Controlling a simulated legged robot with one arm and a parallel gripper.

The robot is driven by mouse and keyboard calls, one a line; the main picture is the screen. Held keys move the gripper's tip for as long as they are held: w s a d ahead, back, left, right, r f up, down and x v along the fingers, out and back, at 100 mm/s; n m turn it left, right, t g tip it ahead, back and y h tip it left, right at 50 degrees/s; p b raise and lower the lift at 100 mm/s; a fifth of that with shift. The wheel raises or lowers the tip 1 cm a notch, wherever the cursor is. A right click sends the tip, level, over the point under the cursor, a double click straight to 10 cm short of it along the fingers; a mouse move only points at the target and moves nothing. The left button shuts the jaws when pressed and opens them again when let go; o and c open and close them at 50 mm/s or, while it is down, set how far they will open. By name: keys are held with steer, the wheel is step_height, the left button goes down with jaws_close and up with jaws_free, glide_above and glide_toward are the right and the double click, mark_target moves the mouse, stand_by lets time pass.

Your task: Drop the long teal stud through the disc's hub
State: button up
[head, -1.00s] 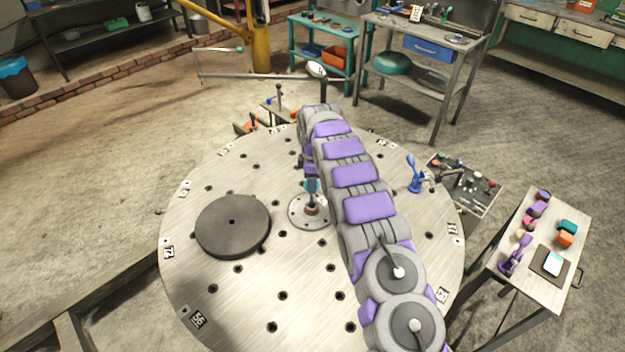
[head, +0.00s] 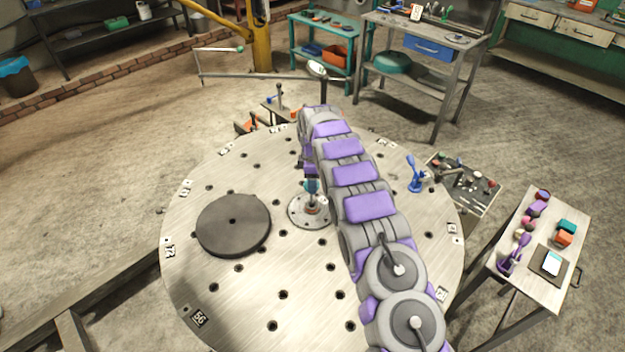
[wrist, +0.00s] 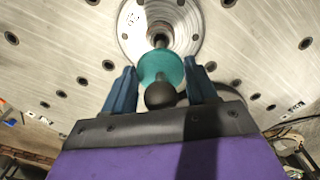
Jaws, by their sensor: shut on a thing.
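My gripper (wrist: 161,88) has its two blue fingers shut on the teal stud (wrist: 158,68). In the wrist view the stud shows a teal collar, a dark round knob on the near side and a dark shank on the far side. The shank points at the round hub (wrist: 184,28) of a pale metal flange. Whether its tip is inside the hub or just above it, I cannot tell. In the head view the flange (head: 297,211) lies at the middle of the round table, below my gripper (head: 312,187), which is partly hidden by my arm.
A dark grey disc (head: 233,240) with a small centre hole lies left of the flange on the round metal table (head: 230,290). A blue clamp-like thing (head: 414,174) stands at the table's right edge. A side table (head: 528,277) with small coloured parts stands at right.

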steer(key=shift+f+p, duration=0.75)
steer(key=shift+f, duration=3.6)
stand_by(3.7)
